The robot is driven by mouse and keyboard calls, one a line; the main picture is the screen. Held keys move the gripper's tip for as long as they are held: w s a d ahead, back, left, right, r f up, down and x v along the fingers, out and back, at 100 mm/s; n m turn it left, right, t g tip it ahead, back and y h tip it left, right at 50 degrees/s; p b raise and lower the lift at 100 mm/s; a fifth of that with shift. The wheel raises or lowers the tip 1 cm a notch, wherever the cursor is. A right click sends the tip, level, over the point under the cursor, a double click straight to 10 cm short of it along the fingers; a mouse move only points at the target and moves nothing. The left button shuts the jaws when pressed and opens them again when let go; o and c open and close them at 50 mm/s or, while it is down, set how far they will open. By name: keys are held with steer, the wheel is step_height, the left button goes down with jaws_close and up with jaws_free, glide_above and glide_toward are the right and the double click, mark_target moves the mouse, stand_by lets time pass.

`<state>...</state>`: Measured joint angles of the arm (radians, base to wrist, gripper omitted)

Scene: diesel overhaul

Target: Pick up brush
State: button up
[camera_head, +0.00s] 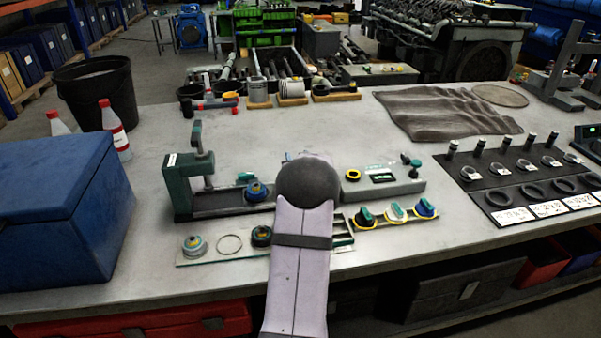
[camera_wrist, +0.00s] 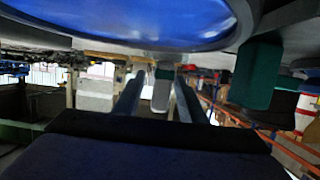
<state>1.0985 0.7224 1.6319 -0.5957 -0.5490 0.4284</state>
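I cannot identify a brush for certain. Small pieces with green and blue tops stand on a yellow-edged strip (camera_head: 397,218) right of my arm in the head view; they are too small to tell whether one is a brush. My arm covers the middle of the bench, and my gripper is hidden behind it there. In the wrist view, my gripper (camera_wrist: 157,82) shows two dark fingers spread apart. A green and white shape appears between them, apparently farther off. A large blue round surface (camera_wrist: 135,18) is very close above, and a green block (camera_wrist: 255,75) is at the right.
A green and grey fixture (camera_head: 180,190) stands left of my arm; a grey block (camera_head: 385,182) lies right. A blue box (camera_head: 60,215) fills the bench's left end. A black mat (camera_head: 510,172) holds rings and pins. Two bottles (camera_head: 115,130) stand near a black bin (camera_head: 95,90).

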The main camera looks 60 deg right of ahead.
jaws_close()
steer(key=shift+r, duration=0.1)
